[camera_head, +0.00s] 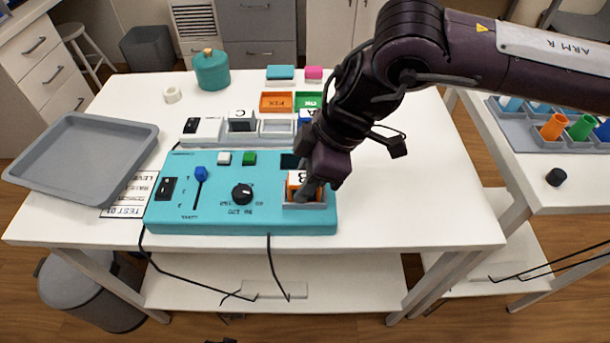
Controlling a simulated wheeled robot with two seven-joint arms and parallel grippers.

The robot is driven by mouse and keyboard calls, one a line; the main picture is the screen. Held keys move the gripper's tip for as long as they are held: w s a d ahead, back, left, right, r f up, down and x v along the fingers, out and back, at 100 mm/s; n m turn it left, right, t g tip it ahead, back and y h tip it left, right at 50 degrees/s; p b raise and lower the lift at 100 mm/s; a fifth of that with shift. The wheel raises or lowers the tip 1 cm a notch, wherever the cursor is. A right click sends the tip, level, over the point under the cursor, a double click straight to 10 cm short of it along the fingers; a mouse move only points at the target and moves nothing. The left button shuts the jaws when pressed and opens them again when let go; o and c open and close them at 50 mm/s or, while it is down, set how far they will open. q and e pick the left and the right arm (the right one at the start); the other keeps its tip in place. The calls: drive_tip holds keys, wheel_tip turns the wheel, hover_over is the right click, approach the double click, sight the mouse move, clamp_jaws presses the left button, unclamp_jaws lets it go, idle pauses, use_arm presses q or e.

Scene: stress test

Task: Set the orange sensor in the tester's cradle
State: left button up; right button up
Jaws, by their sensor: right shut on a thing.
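The turquoise tester (215,222) lies on the white table, with a blue-tipped lever, a black knob and small white and green buttons on top. Its grey-rimmed cradle (303,206) is at the right end. The orange sensor (293,181), with a white top marked with a dark letter, is at the cradle. My right gripper (307,189) comes from above right and is shut on the orange sensor. The fingers hide part of it, so I cannot tell whether it is fully seated. My left gripper is not in view.
A grey tray (80,190) lies at left over a printed sheet (117,212). Behind the tester stand a row of holders with a white block (241,116), orange (276,94) and green bins, and a teal pot (211,72). The table's right side (430,190) is clear.

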drive_tip(key=o, duration=0.9)
drive_tip(key=shift+o, duration=0.2)
drive_tip(key=shift+r, duration=0.15)
drive_tip(key=shift+o, duration=0.3)
drive_tip(key=shift+w+r, duration=0.1)
drive_tip(key=shift+r, duration=0.2)
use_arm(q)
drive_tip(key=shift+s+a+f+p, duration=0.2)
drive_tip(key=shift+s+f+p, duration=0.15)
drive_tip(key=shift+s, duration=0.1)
use_arm(e)
drive_tip(key=v, duration=1.1)
drive_tip(key=shift+d, duration=0.2)
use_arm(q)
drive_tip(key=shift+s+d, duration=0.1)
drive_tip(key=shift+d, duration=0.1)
use_arm(e)
drive_tip(key=shift+r, duration=0.1)
